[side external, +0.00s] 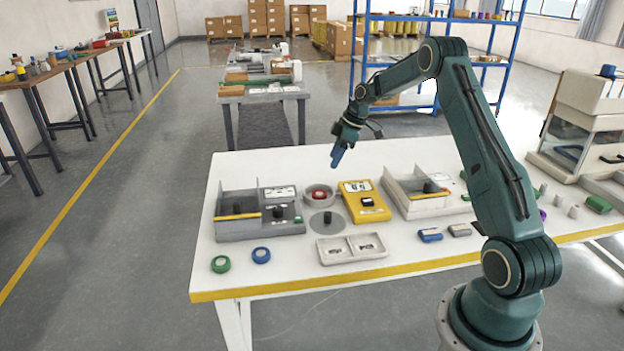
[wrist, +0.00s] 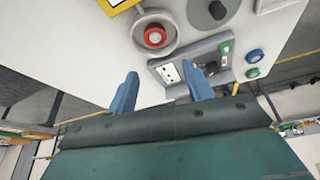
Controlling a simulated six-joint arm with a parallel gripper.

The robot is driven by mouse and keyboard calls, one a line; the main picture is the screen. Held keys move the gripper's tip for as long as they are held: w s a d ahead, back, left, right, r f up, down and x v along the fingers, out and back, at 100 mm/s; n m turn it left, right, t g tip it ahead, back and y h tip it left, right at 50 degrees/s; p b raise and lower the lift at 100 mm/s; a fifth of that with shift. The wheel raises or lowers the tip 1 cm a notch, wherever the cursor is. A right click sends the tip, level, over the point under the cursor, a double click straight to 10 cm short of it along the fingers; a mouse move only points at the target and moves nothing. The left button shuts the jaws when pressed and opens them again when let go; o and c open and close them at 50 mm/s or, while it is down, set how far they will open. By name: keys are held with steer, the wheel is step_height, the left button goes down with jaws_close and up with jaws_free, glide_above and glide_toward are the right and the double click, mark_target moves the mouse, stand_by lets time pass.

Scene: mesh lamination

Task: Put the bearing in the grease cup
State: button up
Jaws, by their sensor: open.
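A red ring with a pale centre (side external: 319,196), likely the bearing, sits inside a round grey dish (side external: 307,202), likely the grease cup. In the wrist view the red ring (wrist: 154,36) lies within the walls of the dish (wrist: 137,27), near the top. My gripper (side external: 336,162) hangs above the back of the table, up and slightly right of the dish in the side view. In the wrist view the blue fingers of my gripper (wrist: 160,78) are spread apart with nothing between them. The dish lies beyond the fingertips there.
A grey disc with a black knob (side external: 327,219) lies in front of the dish. A grey walled machine (side external: 232,228) stands left and a yellow meter (side external: 364,201) right. A two-pocket tray (side external: 351,248), a green ring (side external: 221,264) and a blue ring (side external: 261,255) lie nearer the front.

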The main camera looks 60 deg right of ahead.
steer(key=s+a+r+m+h, duration=0.1)
steer(key=s+a+r, duration=0.3)
steer(key=a+r, duration=0.55)
steer(key=s+a+r+m+h, duration=0.1)
steer(key=s+a+r+m, duration=0.1)
steer(key=s+a+r, duration=0.55)
steer(key=s+a+m+t, duration=0.1)
steer(key=s+a, duration=0.6)
steer(key=s, duration=0.3)
steer(key=s+a+r+m+t, duration=0.1)
steer(key=s+a+m, duration=0.1)
steer(key=s+a, duration=0.5)
steer(key=s, duration=0.3)
steer(key=shift+s+r+m, duration=0.2)
steer(key=shift+r+m, duration=0.1)
